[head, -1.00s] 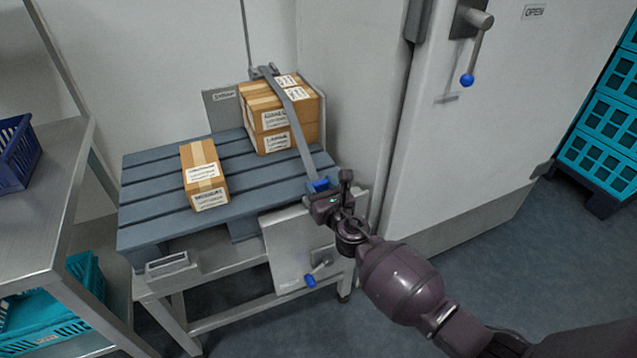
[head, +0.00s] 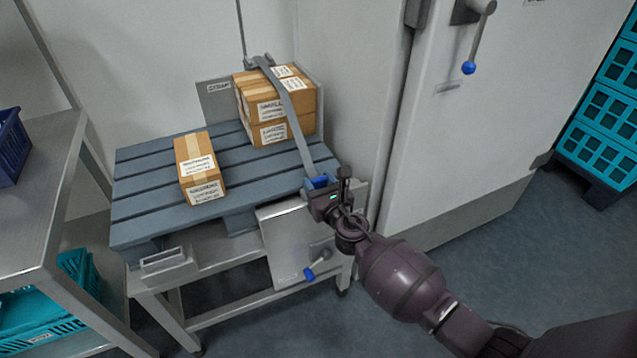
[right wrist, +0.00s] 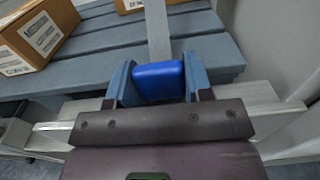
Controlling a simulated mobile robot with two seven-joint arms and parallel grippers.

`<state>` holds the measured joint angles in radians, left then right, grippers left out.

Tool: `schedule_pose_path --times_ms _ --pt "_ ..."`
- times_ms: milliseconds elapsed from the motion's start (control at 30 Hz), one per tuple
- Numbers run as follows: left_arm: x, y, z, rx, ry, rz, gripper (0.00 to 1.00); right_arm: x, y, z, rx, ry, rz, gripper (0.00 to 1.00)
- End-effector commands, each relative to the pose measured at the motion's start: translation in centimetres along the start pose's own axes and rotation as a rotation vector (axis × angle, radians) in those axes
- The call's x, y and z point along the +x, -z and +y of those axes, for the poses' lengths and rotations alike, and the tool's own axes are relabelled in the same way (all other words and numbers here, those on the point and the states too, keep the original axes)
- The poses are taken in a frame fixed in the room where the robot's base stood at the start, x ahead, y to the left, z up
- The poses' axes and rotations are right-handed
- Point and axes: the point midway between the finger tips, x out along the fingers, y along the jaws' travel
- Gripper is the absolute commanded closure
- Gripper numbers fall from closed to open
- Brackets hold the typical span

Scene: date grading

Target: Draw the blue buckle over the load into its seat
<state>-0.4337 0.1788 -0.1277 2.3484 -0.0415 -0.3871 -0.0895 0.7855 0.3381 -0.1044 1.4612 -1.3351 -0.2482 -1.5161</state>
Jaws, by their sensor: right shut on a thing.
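The blue buckle (head: 319,182) is at the end of a grey strap (head: 291,108) at the front right corner of the slatted pallet (head: 150,190). The strap runs from a fitting at the back wall over the stacked cartons (head: 272,132) and down to the buckle, looking taut. My right gripper (head: 324,188) is shut on the buckle, which also shows between its two fingers in the right wrist view (right wrist: 158,80). I cannot tell whether the buckle touches a seat; the gripper hides what is below it. My left gripper is not in view.
A single carton (head: 199,168) lies on the pallet, left of the strap. A metal plate with a blue-knobbed lever (head: 316,268) is below the pallet's front edge. A shelf (head: 40,190) stands left and a large door (head: 470,130) right.

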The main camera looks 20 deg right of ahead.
Motion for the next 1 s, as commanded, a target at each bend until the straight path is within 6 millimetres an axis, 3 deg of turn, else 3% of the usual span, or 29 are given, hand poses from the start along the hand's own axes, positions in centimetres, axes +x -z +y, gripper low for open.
schedule_pose_path --times_ms 300,333,500,867,1000 --pt "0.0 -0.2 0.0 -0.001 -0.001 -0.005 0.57 0.0 0.1 0.0 0.0 0.0 -0.001 0.8" --pt "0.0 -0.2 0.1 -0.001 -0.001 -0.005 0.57 0.0 0.1 0.0 0.0 0.0 -0.001 0.49" --pt "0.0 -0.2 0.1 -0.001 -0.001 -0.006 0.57 0.0 0.1 0.0 0.0 0.0 -0.001 0.24" --pt "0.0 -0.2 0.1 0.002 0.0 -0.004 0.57 0.0 0.2 0.0 0.0 0.0 0.001 0.24" --pt "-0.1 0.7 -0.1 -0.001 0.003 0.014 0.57 -1.4 0.0 0.0 0.0 0.0 0.0 0.24"
